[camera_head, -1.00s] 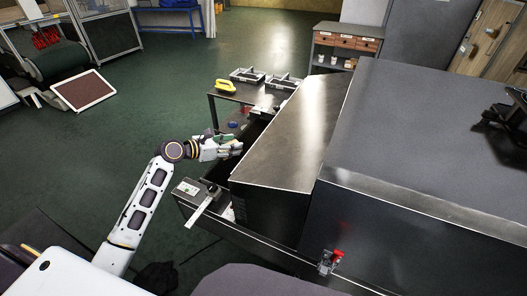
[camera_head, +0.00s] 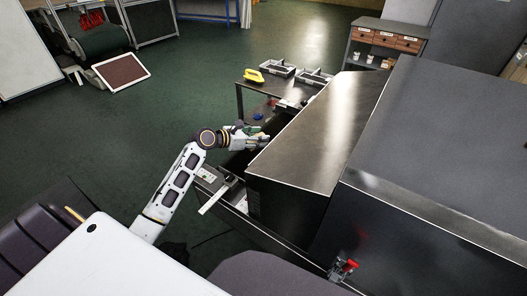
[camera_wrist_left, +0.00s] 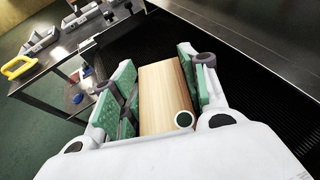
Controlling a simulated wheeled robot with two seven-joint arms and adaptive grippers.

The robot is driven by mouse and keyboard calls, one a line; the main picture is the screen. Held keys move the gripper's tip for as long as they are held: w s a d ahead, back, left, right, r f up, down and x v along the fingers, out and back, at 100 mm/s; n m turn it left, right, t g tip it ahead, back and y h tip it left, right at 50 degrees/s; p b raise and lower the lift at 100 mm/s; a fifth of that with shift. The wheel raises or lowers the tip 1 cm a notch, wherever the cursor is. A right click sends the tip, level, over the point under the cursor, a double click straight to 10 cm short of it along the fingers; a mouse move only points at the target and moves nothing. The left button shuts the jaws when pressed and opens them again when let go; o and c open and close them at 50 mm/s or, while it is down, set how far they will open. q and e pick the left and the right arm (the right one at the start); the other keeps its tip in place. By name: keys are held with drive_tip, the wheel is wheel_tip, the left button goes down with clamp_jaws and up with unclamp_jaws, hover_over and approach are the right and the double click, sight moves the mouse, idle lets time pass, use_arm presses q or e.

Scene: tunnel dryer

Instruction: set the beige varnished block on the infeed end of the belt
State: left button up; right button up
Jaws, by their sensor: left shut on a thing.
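The beige varnished block (camera_wrist_left: 162,92), with light wood grain, is between the green-padded fingers of my left gripper (camera_wrist_left: 158,65) in the left wrist view. The gripper is shut on it. A small dark round spot ringed in white shows near the block's lower end. The black ribbed belt (camera_wrist_left: 250,95) lies beneath and to the right of the gripper; I cannot tell whether the block touches it. In the head view my left gripper (camera_head: 258,141) is beside the hood's left edge at the infeed end, and the block is not clear there. My right gripper is not in view.
The sloped metal hood (camera_head: 325,130) is close to the right of my left gripper. A side table (camera_head: 243,92) with a yellow-handled tool (camera_head: 254,76) and grey trays (camera_head: 277,68) stands behind. A drawer cabinet (camera_head: 385,42) is farther back. Green floor is open to the left.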

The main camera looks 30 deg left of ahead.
use_arm(q)
wheel_tip(320, 180, down, 4)
drive_tip(key=shift+r+b, duration=0.15)
drive_tip(key=shift+b, duration=0.2)
drive_tip(key=shift+f, duration=0.35)
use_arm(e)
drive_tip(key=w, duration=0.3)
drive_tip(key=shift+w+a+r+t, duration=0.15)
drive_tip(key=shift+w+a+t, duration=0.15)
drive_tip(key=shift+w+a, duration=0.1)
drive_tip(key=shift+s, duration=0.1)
